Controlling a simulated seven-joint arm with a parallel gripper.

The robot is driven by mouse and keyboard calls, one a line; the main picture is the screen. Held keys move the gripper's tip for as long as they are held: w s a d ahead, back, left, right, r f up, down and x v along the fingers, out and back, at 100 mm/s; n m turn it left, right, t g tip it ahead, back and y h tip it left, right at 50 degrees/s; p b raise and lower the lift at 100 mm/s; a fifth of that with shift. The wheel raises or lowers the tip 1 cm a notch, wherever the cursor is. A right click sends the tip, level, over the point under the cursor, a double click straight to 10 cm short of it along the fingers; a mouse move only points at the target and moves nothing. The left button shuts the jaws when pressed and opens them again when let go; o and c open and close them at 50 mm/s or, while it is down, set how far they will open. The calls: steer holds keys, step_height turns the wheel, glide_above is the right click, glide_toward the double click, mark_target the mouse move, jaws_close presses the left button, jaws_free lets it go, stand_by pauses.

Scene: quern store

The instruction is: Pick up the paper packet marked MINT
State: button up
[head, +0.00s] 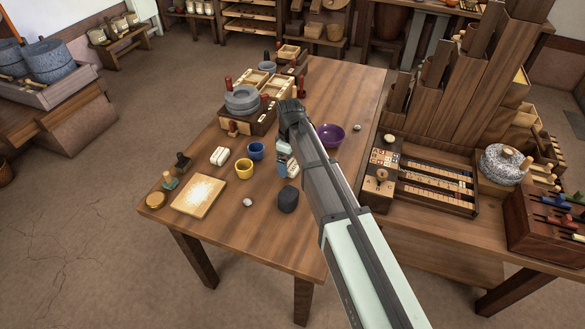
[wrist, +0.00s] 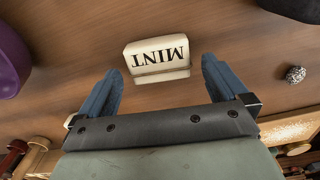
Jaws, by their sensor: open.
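The paper packet marked MINT (wrist: 157,57) is a small cream block on the wooden table, its dark lettering upside down in the wrist view. In the head view the packet (head: 293,169) shows partly, close beside my gripper (head: 283,160). In the wrist view my gripper (wrist: 161,70) is open and empty. Its two blue-grey fingers point toward the packet, one on each side of its near end. Most of the packet is beyond the fingertips, and I see no contact. The height of the fingertips above the table is hard to tell.
A purple bowl (head: 332,135) stands right of the packet, and a dark stone-like lump (head: 288,199) lies in front. A yellow cup (head: 245,168), a blue cup (head: 256,150) and another pale packet (head: 219,156) are to the left. A small grey ball (head: 247,202) lies near the front.

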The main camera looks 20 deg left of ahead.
steer(key=shift+f, duration=0.3)
steer(key=shift+c, duration=0.5)
steer(key=c, duration=1)
steer(key=shift+o, duration=0.2)
